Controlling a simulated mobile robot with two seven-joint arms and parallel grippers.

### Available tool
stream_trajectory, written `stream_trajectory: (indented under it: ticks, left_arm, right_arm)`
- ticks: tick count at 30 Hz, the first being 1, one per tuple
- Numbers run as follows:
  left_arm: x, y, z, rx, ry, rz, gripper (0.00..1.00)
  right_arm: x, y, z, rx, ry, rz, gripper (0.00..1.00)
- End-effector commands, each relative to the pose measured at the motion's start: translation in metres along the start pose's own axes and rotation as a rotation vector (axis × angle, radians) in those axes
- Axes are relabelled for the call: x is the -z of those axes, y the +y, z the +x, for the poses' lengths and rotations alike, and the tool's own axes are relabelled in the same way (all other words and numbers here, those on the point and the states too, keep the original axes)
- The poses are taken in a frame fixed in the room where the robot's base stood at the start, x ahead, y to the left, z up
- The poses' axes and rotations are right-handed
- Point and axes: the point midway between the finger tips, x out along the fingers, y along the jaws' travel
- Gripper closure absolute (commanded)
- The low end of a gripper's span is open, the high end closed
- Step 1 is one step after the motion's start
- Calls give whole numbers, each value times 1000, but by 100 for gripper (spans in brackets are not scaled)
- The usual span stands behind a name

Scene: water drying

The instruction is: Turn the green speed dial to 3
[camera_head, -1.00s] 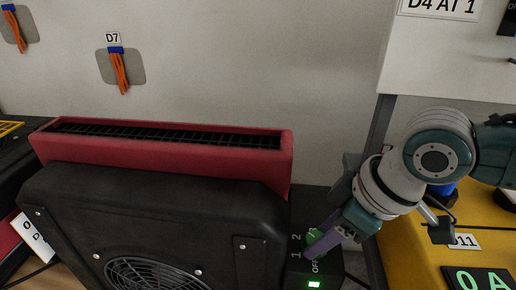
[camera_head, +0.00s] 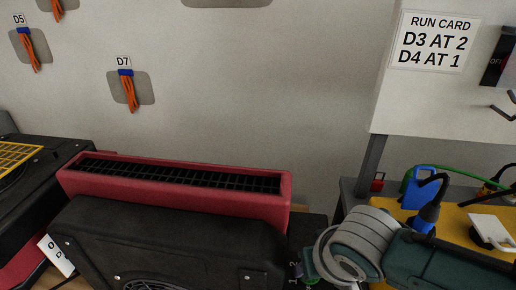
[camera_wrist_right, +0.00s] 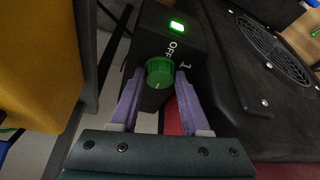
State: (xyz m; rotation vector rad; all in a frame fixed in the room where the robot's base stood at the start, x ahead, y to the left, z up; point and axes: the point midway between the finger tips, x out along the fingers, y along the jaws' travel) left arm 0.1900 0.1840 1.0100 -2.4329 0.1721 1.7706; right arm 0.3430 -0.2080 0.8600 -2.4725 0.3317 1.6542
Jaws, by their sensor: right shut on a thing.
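The green speed dial (camera_wrist_right: 159,72) sits on the black control box of the fan unit in the right wrist view. "OFF" and "1" are printed beside it, and a pale mark shows on its lower side; I cannot tell which setting it points to. My right gripper (camera_wrist_right: 160,76) has its purple fingers on both sides of the dial and is shut on it. In the head view a bit of the green dial (camera_head: 309,281) shows at the bottom edge, beside the printed "2", with my wrist covering most of it. My left gripper is out of view.
The black fan unit (camera_head: 170,235) and the red grilled housing (camera_head: 180,202) fill the lower left. A yellow surface (camera_head: 455,222) with blue and green items is at right. A run card (camera_head: 435,42) reads "D3 AT 2, D4 AT 1". A green light (camera_wrist_right: 177,26) glows on the box.

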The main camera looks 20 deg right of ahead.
Motion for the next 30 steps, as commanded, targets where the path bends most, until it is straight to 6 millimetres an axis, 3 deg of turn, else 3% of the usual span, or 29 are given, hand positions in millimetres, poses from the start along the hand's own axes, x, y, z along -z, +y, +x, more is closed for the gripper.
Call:
stream_trajectory:
  ticks: [21,22,30]
  left_arm:
    - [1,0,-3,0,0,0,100]
    - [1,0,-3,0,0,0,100]
    - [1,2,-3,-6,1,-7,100]
  right_arm:
    - [1,0,0,-29,2,70,100]
    - [1,0,0,-29,2,71,52]
    - [1,0,0,-29,1,69,24]
